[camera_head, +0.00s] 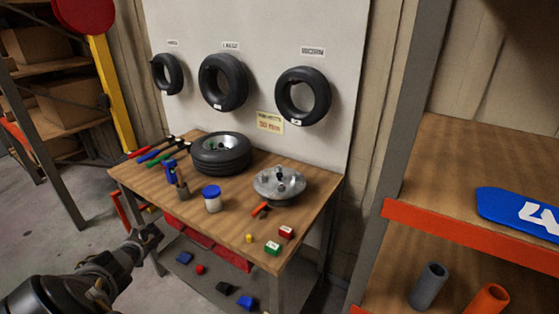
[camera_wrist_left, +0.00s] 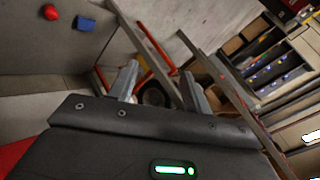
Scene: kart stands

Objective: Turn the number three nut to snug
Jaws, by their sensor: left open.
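A silver round hub (camera_head: 280,183) sits on the right part of the wooden table (camera_head: 225,225), with studs or nuts on its face too small to tell apart. I cannot make out a number three. An orange-handled tool (camera_head: 260,209) lies at the hub's near edge. A black tyre on a silver rim (camera_head: 220,153) lies flat to its left. My left gripper (camera_head: 148,236) is beside the table's left front side, apart from the hub. In the left wrist view its two fingers (camera_wrist_left: 161,88) are spread with nothing held between them. My right gripper is not in view.
A white jar with a blue lid (camera_head: 212,198), a blue tool (camera_head: 171,171) and several coloured handles (camera_head: 155,152) stand or lie at the table's left. Small red (camera_head: 286,232), green (camera_head: 272,248) and yellow (camera_head: 249,238) pieces lie at the front. An orange-edged shelf (camera_head: 470,228) stands right.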

